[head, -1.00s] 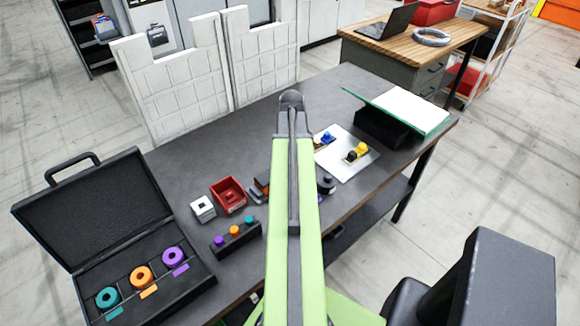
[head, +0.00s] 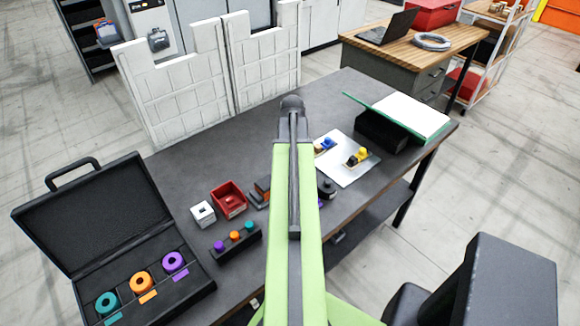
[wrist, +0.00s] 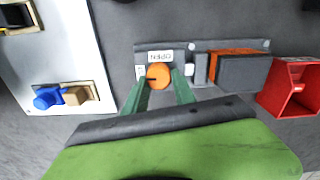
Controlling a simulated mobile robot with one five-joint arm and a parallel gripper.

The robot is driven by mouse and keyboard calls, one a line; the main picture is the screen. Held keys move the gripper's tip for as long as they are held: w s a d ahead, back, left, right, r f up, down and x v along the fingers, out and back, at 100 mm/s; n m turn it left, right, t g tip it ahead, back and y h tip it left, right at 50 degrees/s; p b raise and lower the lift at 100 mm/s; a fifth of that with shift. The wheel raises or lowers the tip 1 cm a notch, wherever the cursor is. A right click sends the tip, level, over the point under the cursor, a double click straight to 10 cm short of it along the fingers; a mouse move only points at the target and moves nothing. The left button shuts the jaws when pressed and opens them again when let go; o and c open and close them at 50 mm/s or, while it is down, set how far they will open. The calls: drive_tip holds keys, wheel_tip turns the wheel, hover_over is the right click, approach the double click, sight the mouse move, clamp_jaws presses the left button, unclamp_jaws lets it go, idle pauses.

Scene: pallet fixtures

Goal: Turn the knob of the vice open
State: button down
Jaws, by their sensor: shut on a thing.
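The vice lies on the dark bench in the wrist view, with a grey base (wrist: 208,46), a block with an orange top (wrist: 238,53) and an upside-down "OPEN" label (wrist: 167,57). Its round orange knob (wrist: 158,71) carries a short dark line, roughly level in the picture. My gripper (wrist: 159,84) has one green finger on each side of the knob and is shut on it. In the head view part of the vice (head: 261,188) shows left of my arm; the knob and my gripper are hidden behind the arm.
A red bin (head: 229,199) and a white block (head: 203,213) stand close beside the vice. A black strip with coloured knobs (head: 237,241) lies in front. A white plate (head: 350,172) with blue and yellow parts lies to the right. An open black case (head: 95,220) is at left.

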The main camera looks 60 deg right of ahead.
drive_tip(key=m, duration=0.4)
drive_tip(key=shift+w, duration=0.1)
drive_tip(key=m, duration=0.4)
drive_tip(key=shift+d+m, duration=0.15)
drive_tip(key=shift+m, duration=0.15)
drive_tip(key=m, duration=0.4)
drive_tip(key=shift+m, duration=0.3)
drive_tip(key=shift+r+m, duration=0.1)
drive_tip(key=shift+m, duration=1.7)
drive_tip(key=c, duration=1)
unclamp_jaws()
drive_tip(key=shift+c, duration=0.2)
drive_tip(key=shift+s, duration=0.2)
